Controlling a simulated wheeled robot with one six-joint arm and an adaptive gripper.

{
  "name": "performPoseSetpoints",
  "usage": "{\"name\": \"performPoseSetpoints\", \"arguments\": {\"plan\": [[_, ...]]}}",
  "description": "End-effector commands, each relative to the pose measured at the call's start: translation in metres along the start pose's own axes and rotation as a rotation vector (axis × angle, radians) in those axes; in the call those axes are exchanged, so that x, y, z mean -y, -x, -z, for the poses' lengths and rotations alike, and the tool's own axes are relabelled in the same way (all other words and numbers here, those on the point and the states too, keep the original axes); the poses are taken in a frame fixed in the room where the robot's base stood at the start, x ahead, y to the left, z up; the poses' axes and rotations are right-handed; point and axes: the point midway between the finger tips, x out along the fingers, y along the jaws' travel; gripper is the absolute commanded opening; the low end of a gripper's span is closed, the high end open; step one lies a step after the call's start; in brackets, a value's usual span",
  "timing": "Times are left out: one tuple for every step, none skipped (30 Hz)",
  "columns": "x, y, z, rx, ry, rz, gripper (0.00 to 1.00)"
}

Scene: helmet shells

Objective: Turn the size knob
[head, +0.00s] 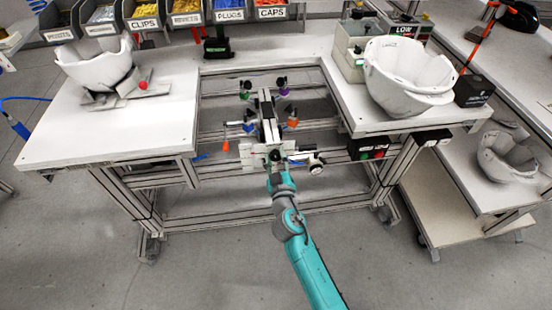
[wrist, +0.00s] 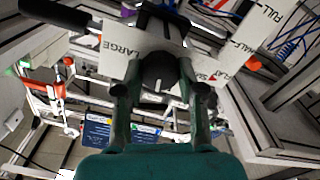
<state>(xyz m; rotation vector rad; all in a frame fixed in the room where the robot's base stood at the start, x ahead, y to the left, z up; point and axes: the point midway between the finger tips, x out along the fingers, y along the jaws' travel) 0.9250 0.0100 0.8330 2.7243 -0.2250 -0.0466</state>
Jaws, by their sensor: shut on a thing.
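The size knob (wrist: 158,73) is dark and round with a white line on its face. It sits on a white plate (wrist: 115,47) lettered LARGE on the left; lettering at the lower right is partly covered, with "SMA" showing. My gripper (wrist: 157,72) is shut on the knob, one finger on each side of it. In the head view my gripper (head: 275,160) is at the front of the fixture (head: 268,112) in the bench's cutout; the knob is small and mostly hidden there.
A second white plate (wrist: 252,40) reading FULL, HALF and FLAT stands to the right in the wrist view. White helmet shells rest on the bench left (head: 95,62) and right (head: 408,75). Labelled bins (head: 186,15) line the back. A black-and-red-green switch box (head: 367,148) hangs at the front edge.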

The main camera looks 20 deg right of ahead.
Motion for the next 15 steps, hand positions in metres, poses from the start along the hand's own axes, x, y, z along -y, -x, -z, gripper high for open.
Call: {"name": "performPoseSetpoints", "arguments": {"plan": [[0.0003, 0.0000, -0.0002, 0.000, 0.037, 0.000, 0.04], [0.0004, 0.0000, -0.0001, 0.000, 0.062, 0.000, 0.04], [0.0005, 0.0000, -0.0002, 0.000, 0.099, 0.000, 0.04], [0.0006, 0.0000, -0.0002, 0.000, 0.126, 0.000, 0.04], [0.0007, 0.0001, -0.0002, 0.000, 0.155, 0.000, 0.04], [0.0008, 0.0001, -0.0002, 0.000, 0.193, 0.000, 0.04], [0.0009, 0.0001, -0.0002, 0.000, 0.222, 0.000, 0.04], [0.0010, 0.0000, -0.0003, 0.000, 0.250, 0.000, 0.04], [0.0011, 0.0001, -0.0003, 0.000, 0.289, 0.000, 0.04], [0.0011, 0.0001, -0.0003, 0.000, 0.317, 0.000, 0.04], [0.0012, 0.0000, -0.0003, 0.000, 0.346, 0.000, 0.04], [0.0013, 0.0001, -0.0004, 0.001, 0.384, 0.000, 0.04], [0.0014, 0.0001, -0.0005, 0.000, 0.413, 0.000, 0.04], [0.0015, 0.0001, -0.0005, 0.000, 0.441, 0.000, 0.04], [0.0016, 0.0001, -0.0005, 0.000, 0.479, 0.000, 0.04]]}}
